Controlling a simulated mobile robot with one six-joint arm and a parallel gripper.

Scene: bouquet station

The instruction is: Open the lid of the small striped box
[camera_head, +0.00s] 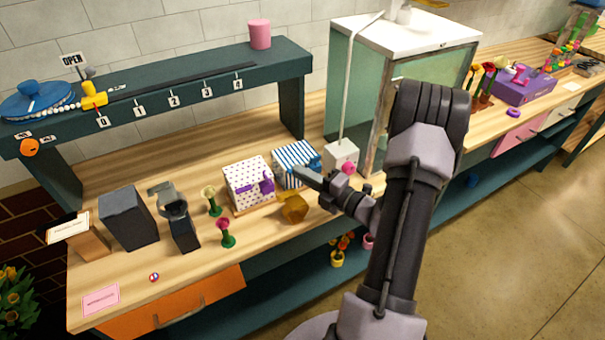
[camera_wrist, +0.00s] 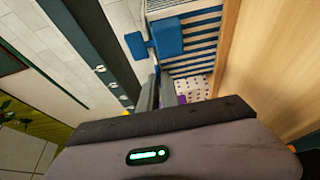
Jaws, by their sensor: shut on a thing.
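The small striped box (camera_head: 291,158), blue and white, stands on the wooden worktop beside the white dotted box. Its stripes and a blue tab (camera_wrist: 167,37) also show in the wrist view. My gripper (camera_head: 303,172) is at the near right side of the striped box. In the wrist view my gripper's fingers (camera_wrist: 156,88) are close together at the edge of the box, shut on its blue tab. The exact grip on the tab is partly hidden. I cannot tell whether the lid is raised.
The white dotted box (camera_head: 245,178) with a purple bow stands just left. A white block (camera_head: 341,155) and a glass cabinet (camera_head: 360,90) stand to the right. A teal shelf (camera_head: 290,62) rises behind.

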